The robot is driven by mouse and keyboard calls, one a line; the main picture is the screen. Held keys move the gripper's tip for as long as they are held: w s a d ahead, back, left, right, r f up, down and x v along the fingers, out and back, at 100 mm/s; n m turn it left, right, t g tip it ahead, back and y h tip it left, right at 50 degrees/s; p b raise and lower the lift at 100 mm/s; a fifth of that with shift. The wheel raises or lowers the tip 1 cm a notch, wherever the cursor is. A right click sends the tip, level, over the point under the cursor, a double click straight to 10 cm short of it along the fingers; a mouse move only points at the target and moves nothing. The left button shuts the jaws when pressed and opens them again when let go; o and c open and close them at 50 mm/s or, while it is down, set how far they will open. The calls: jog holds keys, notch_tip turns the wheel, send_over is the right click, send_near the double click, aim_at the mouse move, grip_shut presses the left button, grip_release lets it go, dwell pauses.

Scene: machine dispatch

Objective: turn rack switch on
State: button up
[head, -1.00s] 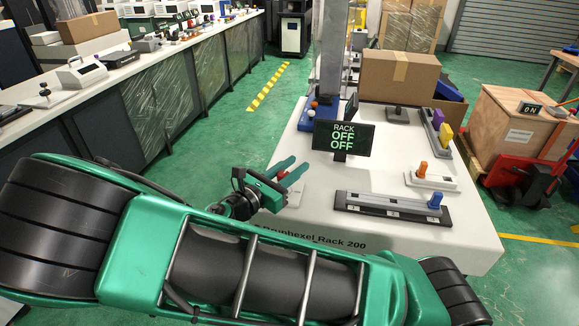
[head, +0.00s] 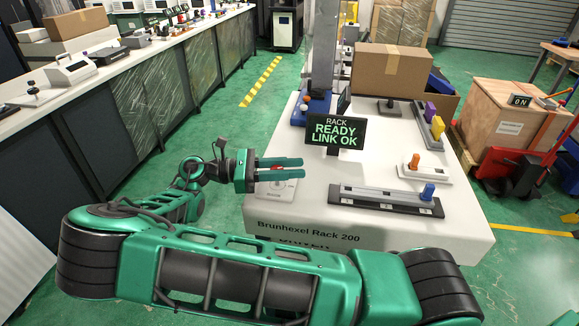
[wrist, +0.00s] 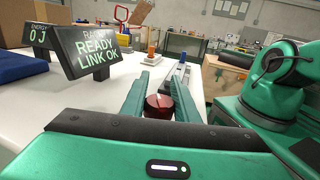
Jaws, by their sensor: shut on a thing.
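The rack (head: 262,213) is a white-topped bench labelled "Brunhexel Rack 200". Its black display (head: 335,131) reads "RACK READY LINK OK", and the same display shows in the wrist view (wrist: 92,50). A red rotary knob (wrist: 159,107) sits on a small pale plate (head: 275,190) at the rack's near left corner. My gripper (head: 302,168) reaches in from the left, with its two green fingers on either side of the knob, shut on it. In the head view the fingers hide most of the knob.
An orange switch (head: 414,162) and a blue slider knob (head: 428,191) on a long rail stand to the right. A cardboard box (head: 390,72) is at the back. A second display (wrist: 40,36) reads "0 J". The rack top between them is clear.

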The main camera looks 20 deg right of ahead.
jog(key=shift+s+a+m+g+y, duration=0.2)
jog(key=shift+m+g+y, duration=0.6)
jog(key=shift+g, duration=0.35)
jog(key=shift+s+a+m+g+y, duration=0.1)
jog(key=shift+s+m+g+y, duration=0.1)
jog(key=shift+m+g+y, duration=0.65)
jog(key=shift+s+a+m+g+y, duration=0.15)
jog(key=shift+m+g+y, duration=0.4)
jog(key=shift+m+g, duration=0.65)
jog(key=shift+s+g+y, duration=0.15)
jog(key=shift+g+y, duration=0.15)
jog(key=shift+g, duration=0.1)
jog(key=o, duration=1.1)
jog(key=shift+c, duration=0.2)
